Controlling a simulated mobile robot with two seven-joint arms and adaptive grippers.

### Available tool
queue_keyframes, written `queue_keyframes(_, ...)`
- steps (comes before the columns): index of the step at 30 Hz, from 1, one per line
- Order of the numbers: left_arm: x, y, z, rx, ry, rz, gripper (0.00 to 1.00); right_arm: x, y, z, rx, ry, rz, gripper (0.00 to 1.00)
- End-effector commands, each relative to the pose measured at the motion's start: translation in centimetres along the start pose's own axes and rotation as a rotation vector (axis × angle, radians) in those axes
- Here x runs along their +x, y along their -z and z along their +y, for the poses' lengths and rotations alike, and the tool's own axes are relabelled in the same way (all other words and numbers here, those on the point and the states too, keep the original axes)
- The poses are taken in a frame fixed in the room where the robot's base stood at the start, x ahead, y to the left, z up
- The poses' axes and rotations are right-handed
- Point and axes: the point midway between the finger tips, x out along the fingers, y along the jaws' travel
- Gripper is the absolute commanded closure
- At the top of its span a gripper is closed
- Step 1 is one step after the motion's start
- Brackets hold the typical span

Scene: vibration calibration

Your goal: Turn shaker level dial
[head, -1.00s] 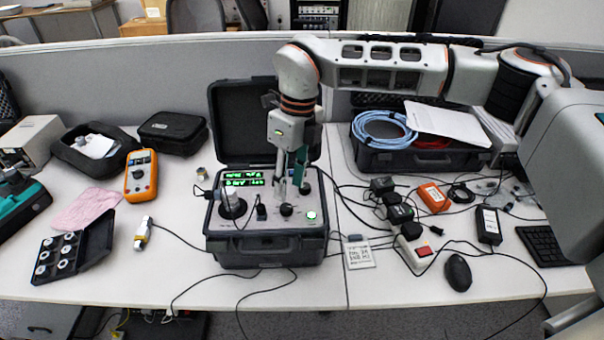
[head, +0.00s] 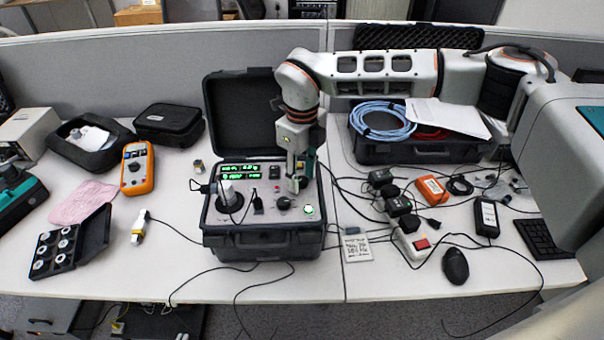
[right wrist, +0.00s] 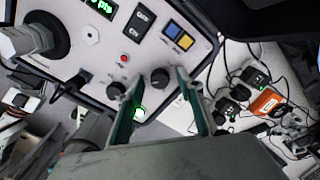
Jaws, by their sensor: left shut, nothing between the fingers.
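The calibration unit (head: 262,240) is an open black case with a light panel, in the middle of the table. Its panel has two black dials. The front dial (head: 283,203) shows in the head view; the other dial (right wrist: 160,78) is hidden there behind my right gripper (head: 297,187). In the right wrist view my right gripper (right wrist: 156,80) has its teal-lined fingers apart, one on each side of that dial. Contact cannot be told. The front dial (right wrist: 116,90) lies just outside the left finger. I cannot read which is the shaker level.
A green-lit button (head: 308,210) is close to the fingers, and a cabled cylinder (head: 229,195) stands on the panel's left. The raised lid (head: 240,110) is behind. An orange multimeter (head: 137,168) lies left; adapters (head: 398,204) and cables crowd the right.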

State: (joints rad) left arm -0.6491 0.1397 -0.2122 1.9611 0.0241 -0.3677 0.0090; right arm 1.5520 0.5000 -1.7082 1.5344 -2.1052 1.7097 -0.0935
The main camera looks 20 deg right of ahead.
Motion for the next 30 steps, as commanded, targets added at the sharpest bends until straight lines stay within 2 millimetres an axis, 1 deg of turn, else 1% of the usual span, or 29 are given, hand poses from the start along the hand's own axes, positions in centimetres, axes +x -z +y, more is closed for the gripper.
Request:
queue_keyframes(5, 0.0, 0.01, 0.0, 0.0, 0.0, 0.0, 1.0, 0.01, -0.01, 0.01, 0.0, 0.0, 0.0, 0.63)
queue_keyframes(8, 0.0, 0.02, 0.0, 0.0, 0.0, 0.0, 1.0, 0.0, -0.02, 0.01, 0.0, 0.0, 0.0, 0.86)
queue_keyframes(9, 0.01, 0.02, 0.0, 0.0, 0.0, 0.001, 1.0, -0.01, -0.02, 0.02, 0.0, 0.0, 0.0, 0.97)
queue_keyframes(10, 0.0, 0.02, 0.0, 0.0, 0.0, 0.001, 1.0, -0.01, -0.02, 0.02, 0.0, 0.0, 0.0, 1.0)
queue_keyframes(20, 0.06, -0.03, 0.01, 0.0, 0.0, 0.001, 1.0, 0.0, -0.03, 0.02, 0.023, -0.001, -0.001, 1.0)
queue_keyframes(26, 0.21, -0.28, 0.06, 0.0, 0.0, 0.001, 1.0, 0.04, -0.04, 0.01, 0.112, -0.001, -0.001, 1.0)
queue_keyframes(30, 0.37, -0.55, 0.11, 0.0, 0.0, 0.0, 1.0, 0.07, -0.05, 0.01, 0.217, -0.001, -0.001, 1.0)
